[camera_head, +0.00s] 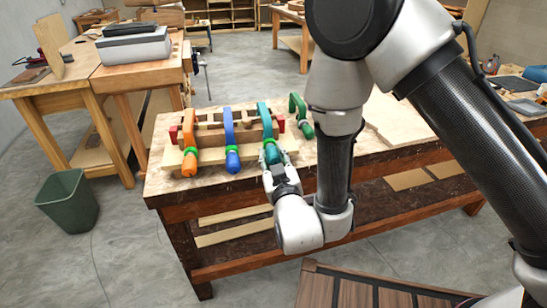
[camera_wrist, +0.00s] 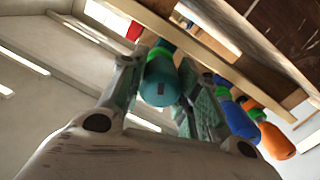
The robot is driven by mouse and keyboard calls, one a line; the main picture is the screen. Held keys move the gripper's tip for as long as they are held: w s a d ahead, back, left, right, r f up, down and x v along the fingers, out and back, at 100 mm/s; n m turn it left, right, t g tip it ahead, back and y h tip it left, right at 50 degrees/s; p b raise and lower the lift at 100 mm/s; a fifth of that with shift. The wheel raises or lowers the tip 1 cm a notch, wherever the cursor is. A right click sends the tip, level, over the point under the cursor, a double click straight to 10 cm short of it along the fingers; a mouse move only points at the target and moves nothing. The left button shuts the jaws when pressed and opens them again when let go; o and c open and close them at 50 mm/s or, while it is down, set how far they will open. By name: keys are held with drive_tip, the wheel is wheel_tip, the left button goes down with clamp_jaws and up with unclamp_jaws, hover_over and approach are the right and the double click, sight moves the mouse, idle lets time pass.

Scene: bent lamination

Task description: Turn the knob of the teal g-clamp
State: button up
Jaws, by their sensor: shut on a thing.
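The teal g-clamp (camera_head: 265,120) is fixed on the wooden lamination form on the workbench, right of the blue g-clamp (camera_head: 229,127). Its teal knob (camera_wrist: 159,84) is between my gripper's two fingers in the wrist view, with a green collar behind it. My gripper (camera_head: 272,158) is shut on this knob from the front in the head view. The fingers and wrist hide part of the knob there. In the wrist view my gripper (camera_wrist: 156,95) has a finger on each side of the knob.
An orange g-clamp (camera_head: 188,130) stands left of the blue one. A loose green clamp (camera_head: 298,110) is close on the right of the teal clamp. The workbench (camera_head: 163,190) has bare top at its left front corner. A green bin (camera_head: 68,203) stands on the floor at left.

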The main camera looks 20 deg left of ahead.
sight(273, 151)
drive_tip(key=shift+w+r, duration=0.1)
drive_tip(key=shift+r, duration=0.05)
drive_tip(key=o, duration=1.1)
drive_tip(key=shift+c, duration=0.2)
wheel_tip(273, 151, up, 10)
drive_tip(key=shift+f, duration=0.1)
